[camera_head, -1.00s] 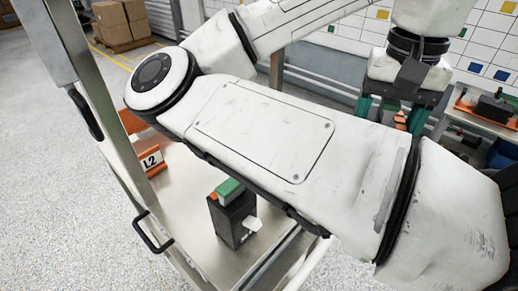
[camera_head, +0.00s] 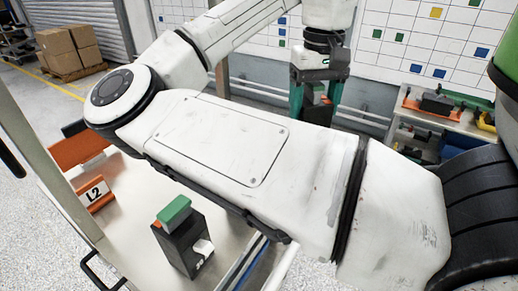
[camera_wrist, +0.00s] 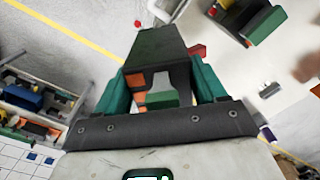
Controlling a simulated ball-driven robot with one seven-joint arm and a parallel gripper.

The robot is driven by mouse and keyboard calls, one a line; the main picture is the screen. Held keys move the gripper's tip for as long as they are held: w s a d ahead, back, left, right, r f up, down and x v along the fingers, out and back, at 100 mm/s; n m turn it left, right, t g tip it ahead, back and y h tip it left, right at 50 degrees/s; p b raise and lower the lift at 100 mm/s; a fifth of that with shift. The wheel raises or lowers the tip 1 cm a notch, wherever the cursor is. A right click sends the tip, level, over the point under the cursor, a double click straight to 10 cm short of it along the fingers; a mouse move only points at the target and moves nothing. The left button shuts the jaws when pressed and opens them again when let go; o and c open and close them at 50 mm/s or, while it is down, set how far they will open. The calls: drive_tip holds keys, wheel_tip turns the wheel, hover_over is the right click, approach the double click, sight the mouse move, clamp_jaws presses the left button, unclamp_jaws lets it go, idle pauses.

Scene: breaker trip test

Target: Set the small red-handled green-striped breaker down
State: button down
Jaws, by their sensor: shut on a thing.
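My gripper (camera_head: 318,95) hangs beyond my forearm in the head view, its green fingers closed on a dark breaker (camera_head: 317,112) with an orange-red part. In the wrist view, my gripper (camera_wrist: 160,75) holds this breaker (camera_wrist: 158,46) between both fingers. Its near end shows orange, green and grey-white parts, and a red piece sticks out at its right. The breaker appears held in the air. Its lower side and the spot beneath it are hidden in the head view by my arm.
Another dark breaker (camera_head: 181,246) with a green top and white lever stands on the pale cart top (camera_head: 135,232). A side bench (camera_head: 440,115) with parts stands at the right. Cart surface around the standing breaker looks clear.

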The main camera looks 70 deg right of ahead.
drive_tip(key=w+d+f+p, duration=0.2)
drive_tip(key=w+d+f, duration=0.3)
drive_tip(key=w+f, duration=0.3)
drive_tip(key=shift+w+d+f, duration=0.15)
drive_tip(key=shift+w+f, duration=0.15)
drive_tip(key=shift+f, duration=1.35)
drive_tip(key=shift+c, duration=0.4)
unclamp_jaws()
drive_tip(key=shift+f, duration=0.15)
wheel_tip(320, 180, up, 12)
drive_tip(key=b, duration=0.1)
drive_tip(key=shift+r, duration=0.2)
